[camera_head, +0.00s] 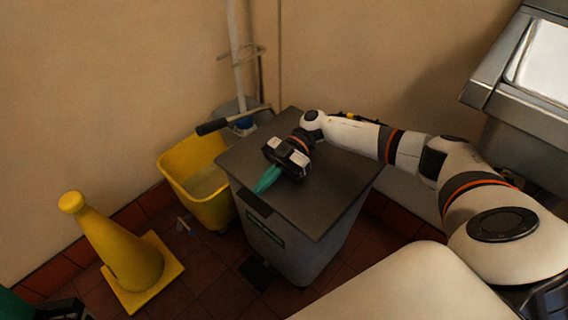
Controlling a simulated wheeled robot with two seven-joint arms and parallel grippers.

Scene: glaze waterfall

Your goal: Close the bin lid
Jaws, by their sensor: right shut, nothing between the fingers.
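The grey bin (285,250) stands on the tiled floor near the wall. Its flat dark lid (320,200) lies across the top and looks level, down on the rim along the front edge. My right gripper (266,181) reaches in from the right over the lid. Its green fingertips are together with nothing between them, and they point to the lid's front left edge. They are at or just above the lid's surface; I cannot tell whether they touch. The gripper and wrist hide part of the lid's left and rear. My left gripper is not clearly seen.
A yellow mop bucket (211,202) with a dark-gripped handle stands close to the bin's left. A yellow cone (125,258) stands further left. A metal counter (520,110) is at upper right. Dark and green shapes sit at the bottom left corner, unclear.

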